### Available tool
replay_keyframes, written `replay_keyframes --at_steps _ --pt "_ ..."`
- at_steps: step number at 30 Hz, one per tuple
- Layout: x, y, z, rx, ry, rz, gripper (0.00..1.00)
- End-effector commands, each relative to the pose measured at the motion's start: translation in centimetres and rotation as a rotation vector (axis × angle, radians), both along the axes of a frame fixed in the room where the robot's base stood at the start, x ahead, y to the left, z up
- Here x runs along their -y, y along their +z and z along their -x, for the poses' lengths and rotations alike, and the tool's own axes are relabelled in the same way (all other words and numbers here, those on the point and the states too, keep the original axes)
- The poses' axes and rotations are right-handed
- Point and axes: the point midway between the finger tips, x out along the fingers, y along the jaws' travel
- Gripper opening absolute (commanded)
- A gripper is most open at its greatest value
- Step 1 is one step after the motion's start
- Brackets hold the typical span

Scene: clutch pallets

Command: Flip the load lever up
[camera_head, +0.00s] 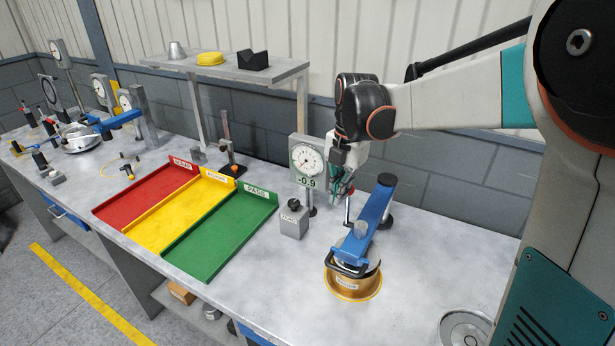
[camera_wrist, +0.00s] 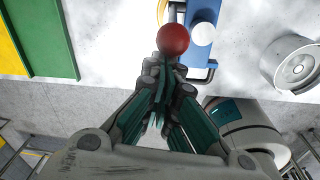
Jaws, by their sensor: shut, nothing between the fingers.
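The load lever shows in the wrist view as a red ball knob (camera_wrist: 173,39) on a short grey stem, beside a blue arm (camera_wrist: 205,10). In the head view the lever's thin grey stem (camera_head: 347,212) rises at the left side of the blue arm (camera_head: 372,218), with its top close to my fingertips. My gripper (camera_head: 342,186) is shut and empty, pointing down above the bench behind the lever. In the wrist view its fingertips (camera_wrist: 160,70) appear just below the red knob; whether they touch it I cannot tell. The blue arm reaches over a brass-coloured round base (camera_head: 354,285).
A dial gauge (camera_head: 308,163) reading -0.9 and a grey ZERO block (camera_head: 293,218) stand left of my gripper. Red, yellow and green trays (camera_head: 222,235) lie further left. A shelf (camera_head: 230,70) stands behind.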

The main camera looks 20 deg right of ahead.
Motion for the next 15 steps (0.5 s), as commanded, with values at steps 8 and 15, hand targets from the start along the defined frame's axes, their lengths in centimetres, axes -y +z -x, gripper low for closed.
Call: replay_keyframes --at_steps 8,15 --pt "1.3 0.5 -1.2 -0.021 0.0 -0.02 0.0" --pt "1.7 0.6 -1.7 -0.019 -0.001 -0.017 0.0"
